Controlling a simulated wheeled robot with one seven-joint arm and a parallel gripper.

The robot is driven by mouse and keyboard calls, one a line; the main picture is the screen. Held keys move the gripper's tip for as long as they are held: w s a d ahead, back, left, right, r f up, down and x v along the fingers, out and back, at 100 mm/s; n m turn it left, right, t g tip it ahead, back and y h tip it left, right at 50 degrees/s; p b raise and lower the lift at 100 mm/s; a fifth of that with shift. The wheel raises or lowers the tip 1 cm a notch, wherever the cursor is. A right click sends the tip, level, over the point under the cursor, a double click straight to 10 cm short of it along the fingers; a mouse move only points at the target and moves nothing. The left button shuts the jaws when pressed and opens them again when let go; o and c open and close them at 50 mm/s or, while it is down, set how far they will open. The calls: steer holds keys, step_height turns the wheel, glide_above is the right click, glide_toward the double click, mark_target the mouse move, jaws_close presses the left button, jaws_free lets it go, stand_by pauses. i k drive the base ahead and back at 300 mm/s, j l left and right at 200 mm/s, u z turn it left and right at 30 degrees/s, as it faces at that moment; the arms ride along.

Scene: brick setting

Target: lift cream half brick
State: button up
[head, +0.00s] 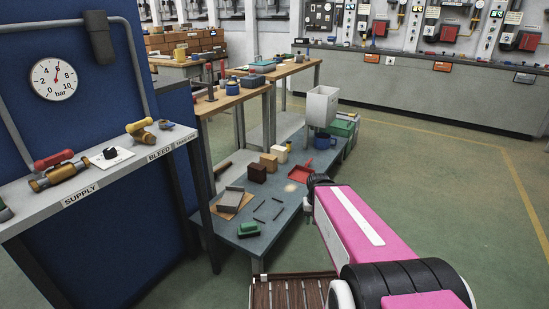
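The cream half brick (279,153) stands on the low grey-blue table (285,228), at the back of a short row of blocks. A tan block (268,162) is in front of it and to its left, and a dark brown block (257,173) is nearer still. The cream brick's top and front show; its lower left is partly covered by the tan block. My pink arm reaches in from the lower right and ends right of the blocks, apart from them. My gripper does not show; the arm hides whatever lies beyond it.
A red dustpan-like tray (301,172), a grey tray (231,198), thin dark rods and a green block (248,230) lie on the low table. A white bin (322,106) stands behind. A wooden workbench (243,95) rises at the left. Green floor is open at the right.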

mark_target(281, 152)
steer(key=i+l+u, duration=0.2)
steer(key=l, duration=0.35)
steer(key=i+l+u, duration=0.2)
steer(key=l, duration=0.3)
steer(key=l+u, duration=0.25)
steer(key=l, duration=0.3)
steer(key=i+l+u, duration=0.15)
steer(key=l, duration=0.25)
steer(key=i+l+u, duration=0.15)
steer(key=l, duration=0.3)
steer(key=i+l+u, duration=0.15)
steer(key=l, duration=0.3)
steer(key=i+l+u, duration=0.15)
steer(key=l, duration=0.3)
steer(key=i+l+u, duration=0.15)
steer(key=l, duration=0.35)
steer(key=i+l+u, duration=0.5)
steer(key=l, duration=0.25)
